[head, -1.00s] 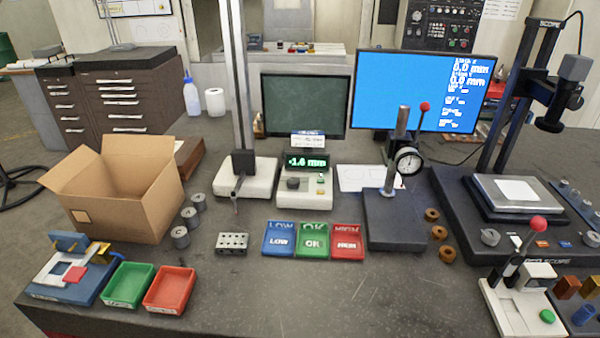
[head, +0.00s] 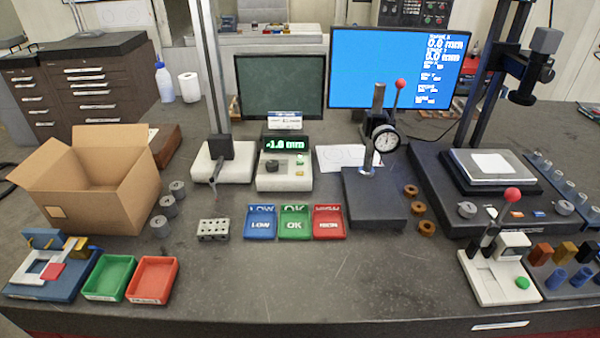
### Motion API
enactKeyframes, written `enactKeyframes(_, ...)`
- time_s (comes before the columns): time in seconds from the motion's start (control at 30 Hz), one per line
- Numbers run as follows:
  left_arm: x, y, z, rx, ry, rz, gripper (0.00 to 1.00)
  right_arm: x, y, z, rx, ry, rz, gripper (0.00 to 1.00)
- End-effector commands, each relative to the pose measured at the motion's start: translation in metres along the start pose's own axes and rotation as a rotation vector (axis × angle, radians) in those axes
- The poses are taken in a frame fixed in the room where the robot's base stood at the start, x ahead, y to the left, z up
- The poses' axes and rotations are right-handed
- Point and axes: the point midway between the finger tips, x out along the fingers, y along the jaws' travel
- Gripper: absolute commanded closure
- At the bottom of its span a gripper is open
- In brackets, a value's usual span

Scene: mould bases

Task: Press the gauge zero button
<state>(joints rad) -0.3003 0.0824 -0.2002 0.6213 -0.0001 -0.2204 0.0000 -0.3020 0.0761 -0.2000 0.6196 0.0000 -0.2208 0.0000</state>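A digital gauge readout box (head: 285,170) stands at the back middle of the bench. Its green display (head: 285,144) shows a negative value of about -1.8 mm; the last digit is hard to read. A dark knob (head: 271,167) is on the left of its front, and small buttons (head: 300,161) are on the right, too small to read. Beside it on the left is the height gauge stand, with a pale base (head: 232,172), a tall column (head: 209,70) and a dark slider with a probe (head: 218,150). Neither of my grippers shows in the head view.
Blue (head: 260,235), green (head: 295,235) and red (head: 329,235) trays lie in front of the readout. A dial gauge stand (head: 375,205) is to its right, a cardboard box (head: 120,150) far left. The bench front middle is clear.

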Motion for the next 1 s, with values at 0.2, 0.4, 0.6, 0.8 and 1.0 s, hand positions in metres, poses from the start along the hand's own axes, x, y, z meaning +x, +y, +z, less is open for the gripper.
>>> enactKeyframes(0.2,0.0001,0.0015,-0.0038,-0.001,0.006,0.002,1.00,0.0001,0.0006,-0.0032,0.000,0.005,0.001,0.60)
enactKeyframes(0.4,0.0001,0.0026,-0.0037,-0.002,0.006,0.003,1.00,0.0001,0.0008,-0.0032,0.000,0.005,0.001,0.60)
enactKeyframes(0.6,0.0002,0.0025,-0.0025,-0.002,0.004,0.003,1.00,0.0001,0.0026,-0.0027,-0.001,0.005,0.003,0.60)
enactKeyframes(0.8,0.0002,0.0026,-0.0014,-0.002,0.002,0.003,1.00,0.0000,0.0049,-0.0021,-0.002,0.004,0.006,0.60)
enactKeyframes(1.0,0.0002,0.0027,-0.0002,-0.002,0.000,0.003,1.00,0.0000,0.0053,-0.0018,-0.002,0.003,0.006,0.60)
